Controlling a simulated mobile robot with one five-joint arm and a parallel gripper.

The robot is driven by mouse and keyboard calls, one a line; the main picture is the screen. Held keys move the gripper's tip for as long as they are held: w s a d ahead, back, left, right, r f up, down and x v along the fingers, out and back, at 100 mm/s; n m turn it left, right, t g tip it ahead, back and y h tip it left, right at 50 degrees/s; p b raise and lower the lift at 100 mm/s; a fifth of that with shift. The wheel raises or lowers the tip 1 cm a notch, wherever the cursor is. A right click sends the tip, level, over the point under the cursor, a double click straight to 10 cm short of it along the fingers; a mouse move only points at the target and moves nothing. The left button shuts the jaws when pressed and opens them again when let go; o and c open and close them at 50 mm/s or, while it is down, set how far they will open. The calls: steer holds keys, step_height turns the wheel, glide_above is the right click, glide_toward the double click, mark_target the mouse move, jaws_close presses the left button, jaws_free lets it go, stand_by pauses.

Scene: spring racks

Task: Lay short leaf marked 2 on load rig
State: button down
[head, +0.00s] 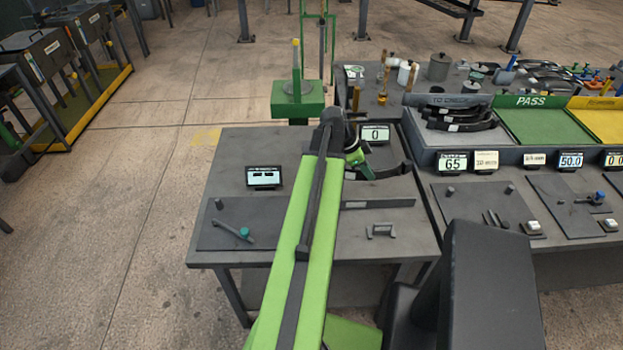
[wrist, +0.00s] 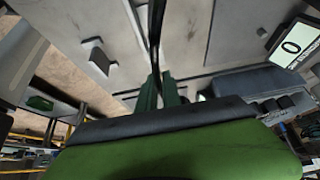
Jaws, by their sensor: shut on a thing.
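My gripper (head: 358,160) is over the right part of the near table, close to the display reading 0. It is shut on a dark, curved leaf (head: 393,171), which sticks out to the right of the fingers. In the wrist view the leaf (wrist: 157,35) shows as a thin dark strip rising from between the fingers (wrist: 160,92). No number can be read on it. A green stand with an upright post and round plate (head: 298,95), perhaps the load rig, stands behind the table, apart from the leaf. My arm hides part of the table.
A flat bar (head: 378,204) and a small bracket (head: 381,231) lie on the near table (head: 225,170). At right, a tray of dark leaves (head: 458,117) adjoins a green PASS tray (head: 545,122).

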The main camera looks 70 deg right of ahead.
steer(key=w+f+b, duration=0.2)
steer(key=w, duration=0.2)
steer(key=w+f+b, duration=0.2)
steer(key=w, duration=0.2)
steer(key=w+f+b, duration=0.3)
steer(key=w, duration=0.1)
steer(key=shift+w+f, duration=0.1)
steer(key=shift+w, duration=0.3)
step_height(320, 180, down, 4)
steer(key=b, duration=0.4)
steer(key=shift+f, duration=0.2)
steer(key=c, duration=1.5)
jaws_free()
steer(key=shift+r, duration=0.1)
steer(key=shift+r, duration=0.1)
